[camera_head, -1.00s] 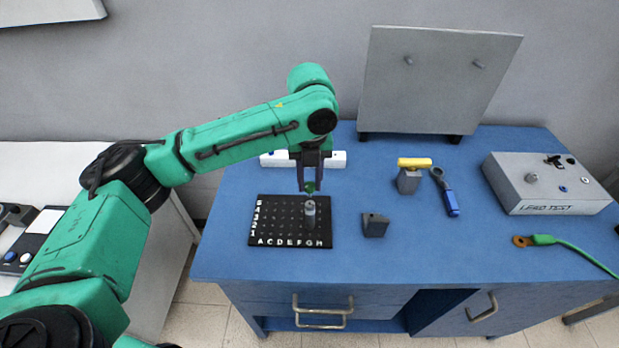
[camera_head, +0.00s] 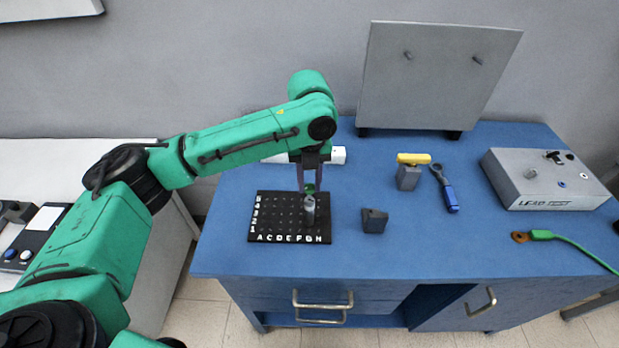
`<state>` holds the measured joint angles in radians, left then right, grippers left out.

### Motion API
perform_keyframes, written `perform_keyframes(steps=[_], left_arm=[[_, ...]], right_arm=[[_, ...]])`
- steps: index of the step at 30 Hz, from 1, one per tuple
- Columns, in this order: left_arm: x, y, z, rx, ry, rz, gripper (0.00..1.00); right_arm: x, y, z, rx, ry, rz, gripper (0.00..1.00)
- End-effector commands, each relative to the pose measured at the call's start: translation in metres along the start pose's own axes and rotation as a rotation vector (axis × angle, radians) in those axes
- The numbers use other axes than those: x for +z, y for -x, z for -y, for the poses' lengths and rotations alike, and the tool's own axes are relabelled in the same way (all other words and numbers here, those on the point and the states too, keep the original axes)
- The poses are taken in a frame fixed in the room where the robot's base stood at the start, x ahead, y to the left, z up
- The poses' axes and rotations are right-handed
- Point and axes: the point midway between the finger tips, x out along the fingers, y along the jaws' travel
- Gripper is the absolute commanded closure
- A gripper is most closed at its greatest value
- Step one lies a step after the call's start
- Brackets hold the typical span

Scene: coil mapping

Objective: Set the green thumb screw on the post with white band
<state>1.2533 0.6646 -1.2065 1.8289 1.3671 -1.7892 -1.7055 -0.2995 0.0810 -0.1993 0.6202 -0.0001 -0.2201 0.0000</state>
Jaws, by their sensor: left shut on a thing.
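My left gripper (camera_head: 309,187) points down over the back right of a black lettered grid board (camera_head: 262,222). It is shut on a small green piece (camera_head: 309,188), which looks like the green thumb screw. A short grey cylinder (camera_head: 308,210) stands upright on the board, just in front of and below the fingertips. I cannot tell whether the green piece touches it. A white band cannot be made out on any post; two small grey pegs (camera_head: 407,55) (camera_head: 477,59) stick out of the upright grey panel (camera_head: 440,95). My right gripper is not in view.
A grey block (camera_head: 374,222) sits right of the board. Farther right are a yellow-topped grey piece (camera_head: 408,178), a blue-handled tool (camera_head: 450,195), a grey test box (camera_head: 545,180) and a green cable with a ring end (camera_head: 540,235). A white strip (camera_head: 338,155) lies behind the gripper.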

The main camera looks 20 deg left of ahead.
Motion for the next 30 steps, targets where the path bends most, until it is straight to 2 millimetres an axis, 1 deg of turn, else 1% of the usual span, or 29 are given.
perform_keyframes(steps=[2,17,30], left_arm=[[0.0000,-0.0029,-0.0001,0.000,0.000,0.000,1.00],[0.0002,-0.0031,0.0000,-0.001,0.000,0.001,1.00],[0.0001,-0.0112,0.0000,0.000,0.000,0.001,1.00]], right_arm=[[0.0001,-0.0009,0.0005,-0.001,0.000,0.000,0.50],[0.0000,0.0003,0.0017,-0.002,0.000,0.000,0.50],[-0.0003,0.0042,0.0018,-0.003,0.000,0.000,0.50]])
